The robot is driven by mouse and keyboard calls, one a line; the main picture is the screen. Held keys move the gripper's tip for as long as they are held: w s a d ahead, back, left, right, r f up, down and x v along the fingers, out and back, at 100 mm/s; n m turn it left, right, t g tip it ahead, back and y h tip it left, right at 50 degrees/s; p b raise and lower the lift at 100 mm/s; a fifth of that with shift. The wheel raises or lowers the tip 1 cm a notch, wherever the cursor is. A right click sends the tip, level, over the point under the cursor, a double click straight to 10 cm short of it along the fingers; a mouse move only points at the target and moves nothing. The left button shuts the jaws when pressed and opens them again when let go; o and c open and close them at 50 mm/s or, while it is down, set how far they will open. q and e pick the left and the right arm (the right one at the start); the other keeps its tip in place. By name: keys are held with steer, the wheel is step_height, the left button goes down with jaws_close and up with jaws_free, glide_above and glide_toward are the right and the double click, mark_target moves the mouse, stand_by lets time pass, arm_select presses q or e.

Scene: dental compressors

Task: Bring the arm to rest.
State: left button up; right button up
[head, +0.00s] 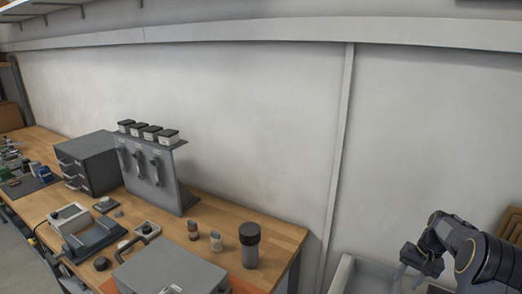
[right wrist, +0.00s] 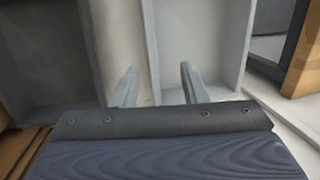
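My right arm (head: 478,256) is bent at the lower right of the head view. Its right gripper (head: 404,275) hangs at a pale, open-topped bin beside the workbench. In the right wrist view the two fingers of this gripper (right wrist: 158,86) stand apart with nothing between them. Pale compartment walls show beyond the fingers. My left gripper is in neither view.
The wooden workbench (head: 287,238) fills the left, with a grey drawer unit (head: 92,163), an upright grey panel stand (head: 165,179), a dark-capped cylinder (head: 250,246) and a grey box (head: 165,272). The pale bin (head: 343,275) stands right of the bench. The wall behind is bare.

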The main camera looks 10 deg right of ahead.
steer(key=s+a+r+n+t, duration=0.1)
steer(key=s+a+r, duration=0.3)
steer(key=a+r, duration=0.4)
steer(key=s+a+r+n+t, duration=0.2)
steer(key=s+a+r, duration=0.1)
steer(key=a+r, duration=0.6)
steer(key=s+a+f+n+t+y, duration=0.1)
steer(key=s+a+f+n, duration=0.1)
steer(key=s+a, duration=1.4)
steer(key=shift+s+n+t, duration=0.4)
steer(key=shift+s+n, duration=0.3)
steer(key=shift+s, duration=0.35)
